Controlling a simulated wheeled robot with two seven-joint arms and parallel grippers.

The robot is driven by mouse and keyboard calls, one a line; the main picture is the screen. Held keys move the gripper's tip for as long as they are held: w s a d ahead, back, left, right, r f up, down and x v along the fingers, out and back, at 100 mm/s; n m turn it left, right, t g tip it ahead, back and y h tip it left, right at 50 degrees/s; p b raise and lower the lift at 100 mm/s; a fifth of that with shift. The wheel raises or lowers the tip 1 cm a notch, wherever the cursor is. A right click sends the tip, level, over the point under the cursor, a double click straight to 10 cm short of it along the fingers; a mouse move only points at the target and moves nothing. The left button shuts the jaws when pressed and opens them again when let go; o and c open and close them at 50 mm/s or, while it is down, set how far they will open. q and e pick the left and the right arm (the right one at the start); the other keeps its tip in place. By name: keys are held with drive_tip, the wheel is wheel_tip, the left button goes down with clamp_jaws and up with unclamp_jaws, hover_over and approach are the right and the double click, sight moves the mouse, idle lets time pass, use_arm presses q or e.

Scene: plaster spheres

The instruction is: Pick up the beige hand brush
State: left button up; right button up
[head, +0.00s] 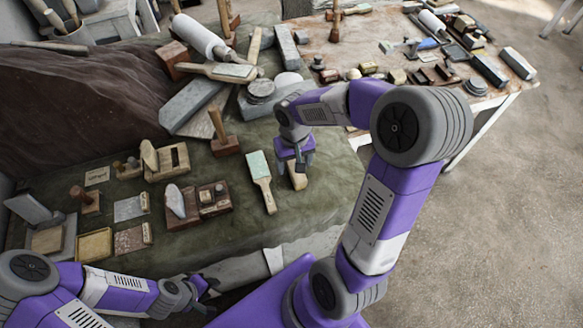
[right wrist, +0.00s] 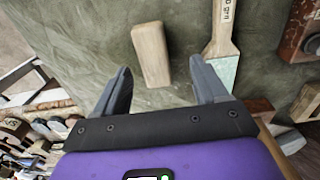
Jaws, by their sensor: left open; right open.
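The beige hand brush (head: 298,181) looks like a plain pale, oblong block lying on the green cloth. Its upper part in the head view is hidden by my right gripper (head: 295,164), which is above it and points down. In the right wrist view the brush (right wrist: 151,53) lies just beyond and between the open fingertips of my right gripper (right wrist: 160,72), apart from both. No bristles can be made out. My left gripper (head: 207,293) is low at the front of the table, open and away from the brush.
A pale-green-ended paddle (head: 261,178) lies close to the left of the brush; it also shows in the right wrist view (right wrist: 222,68). A dark wooden block with an upright handle (head: 222,136) stands further left. Several tools crowd the back. The cloth in front of the brush is clear.

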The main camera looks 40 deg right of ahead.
drive_tip(key=f, duration=0.3)
drive_tip(key=d+f+b, duration=0.1)
drive_tip(key=f, duration=0.1)
drive_tip(key=shift+f, duration=0.35)
drive_tip(key=c, duration=1.1)
wheel_tip(320, 180, up, 10)
drive_tip(key=shift+r+p, duration=0.1)
drive_tip(key=shift+p, duration=0.95)
drive_tip(key=o, duration=0.6)
drive_tip(key=shift+c, duration=0.2)
drive_tip(key=c, duration=0.4)
